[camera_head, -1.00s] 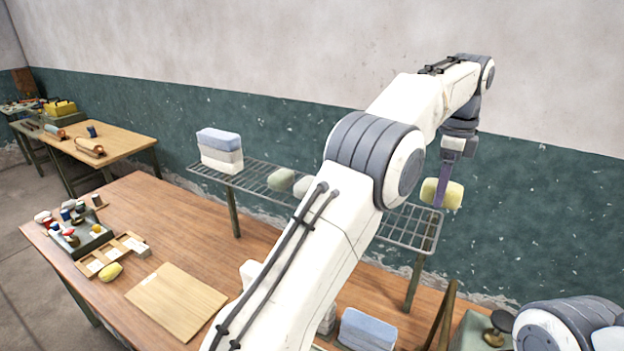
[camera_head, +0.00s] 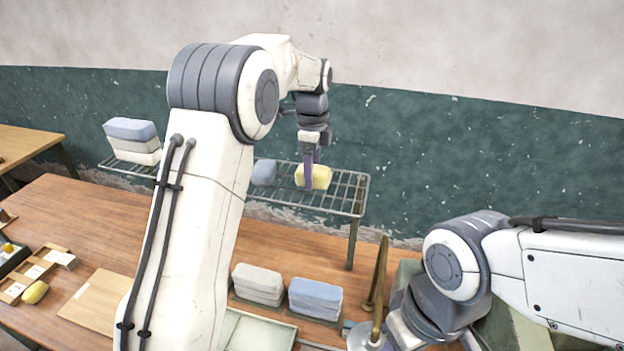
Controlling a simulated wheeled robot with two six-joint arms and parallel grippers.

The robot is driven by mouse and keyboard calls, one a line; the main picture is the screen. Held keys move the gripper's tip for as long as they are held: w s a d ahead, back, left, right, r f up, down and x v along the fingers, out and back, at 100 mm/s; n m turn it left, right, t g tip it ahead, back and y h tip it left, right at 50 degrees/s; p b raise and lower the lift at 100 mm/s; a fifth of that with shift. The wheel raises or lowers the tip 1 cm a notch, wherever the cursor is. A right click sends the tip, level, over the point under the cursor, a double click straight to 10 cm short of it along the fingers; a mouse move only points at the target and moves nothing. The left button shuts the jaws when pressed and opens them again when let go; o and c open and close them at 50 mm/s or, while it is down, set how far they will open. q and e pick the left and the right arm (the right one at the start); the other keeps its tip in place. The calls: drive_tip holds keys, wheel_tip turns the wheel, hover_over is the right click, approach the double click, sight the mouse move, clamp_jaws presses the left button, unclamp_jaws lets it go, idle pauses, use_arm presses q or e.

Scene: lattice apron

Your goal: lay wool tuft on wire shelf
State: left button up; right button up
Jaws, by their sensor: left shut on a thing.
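My left gripper (camera_head: 311,183) points down at the right part of the wire shelf (camera_head: 348,189). It is shut on a pale yellow wool tuft (camera_head: 320,178). The tuft is at or just above the shelf's wires; I cannot tell whether it touches them. A blue-grey tuft (camera_head: 264,172) lies on the shelf to its left. My left arm hides the middle of the shelf. My right arm comes in at the lower right; its gripper jaws are not visible.
Stacked grey-white and blue blocks (camera_head: 132,141) stand on the shelf's left end. On the wooden table (camera_head: 85,225) are a grey stack (camera_head: 257,284), a blue stack (camera_head: 315,298), a board (camera_head: 95,302) and a yellow tuft (camera_head: 35,292). A brass-coloured stand (camera_head: 380,280) rises near my right arm.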

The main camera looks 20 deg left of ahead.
use_arm(q)
wheel_tip(320, 180, down, 3)
drive_tip(key=shift+f+p, duration=0.1)
drive_tip(key=shift+p, duration=0.8)
drive_tip(key=shift+f, duration=0.2)
drive_tip(key=shift+f, duration=0.1)
drive_tip(key=o, duration=1.3)
